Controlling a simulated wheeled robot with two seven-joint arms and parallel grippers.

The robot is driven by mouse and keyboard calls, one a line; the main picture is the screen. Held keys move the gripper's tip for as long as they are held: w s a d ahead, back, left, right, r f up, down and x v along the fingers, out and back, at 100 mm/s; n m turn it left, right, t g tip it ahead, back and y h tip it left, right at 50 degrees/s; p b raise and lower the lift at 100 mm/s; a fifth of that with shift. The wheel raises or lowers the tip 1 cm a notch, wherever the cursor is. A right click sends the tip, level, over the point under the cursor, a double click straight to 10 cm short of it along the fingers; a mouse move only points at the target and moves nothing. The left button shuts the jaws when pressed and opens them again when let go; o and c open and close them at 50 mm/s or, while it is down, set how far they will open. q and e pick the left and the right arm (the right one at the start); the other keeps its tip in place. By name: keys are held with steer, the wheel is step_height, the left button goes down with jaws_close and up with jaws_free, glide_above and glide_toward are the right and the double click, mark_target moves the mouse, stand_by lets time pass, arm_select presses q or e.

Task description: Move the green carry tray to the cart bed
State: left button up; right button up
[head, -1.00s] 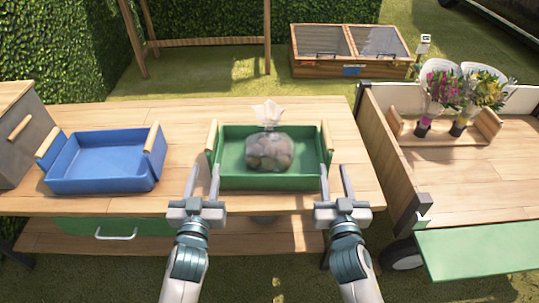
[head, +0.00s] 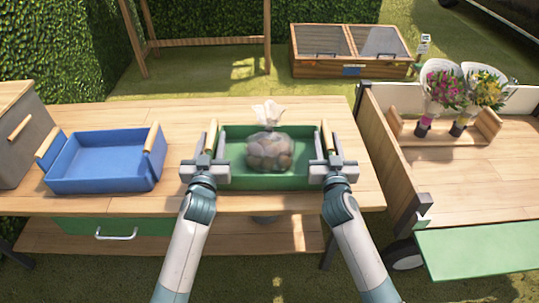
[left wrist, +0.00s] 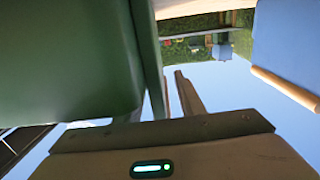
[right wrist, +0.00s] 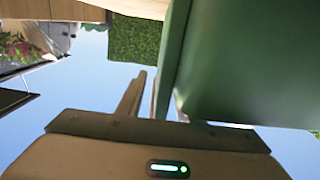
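The green carry tray (head: 230,183) sits on the wooden table, with a wooden handle at each end. A clear tied bag of round brownish items (head: 270,152) is in it. My left gripper (head: 212,145) is at the left handle and my right gripper (head: 326,146) at the right handle. Their fingers look apart, one on each side of the tray's end; firm contact cannot be seen. The tray's green wall fills much of the left wrist view (left wrist: 70,60) and right wrist view (right wrist: 250,60). The cart bed (head: 470,185) is at the right.
A blue tray (head: 105,165) with wooden handles stands left on the table (head: 290,112). The cart's wooden side board (head: 388,160) rises between table and bed. A flower holder (head: 440,135) with bouquets occupies the bed's back; its front is clear.

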mark_target(212, 133)
arm_select(q)
jaws_close()
arm_select(e)
jaws_close()
arm_select(q)
steer(key=shift+r, duration=0.25)
arm_select(e)
steer(key=shift+r, duration=0.25)
arm_select(q)
steer(key=shift+r, duration=0.1)
arm_select(e)
steer(key=shift+r, duration=0.1)
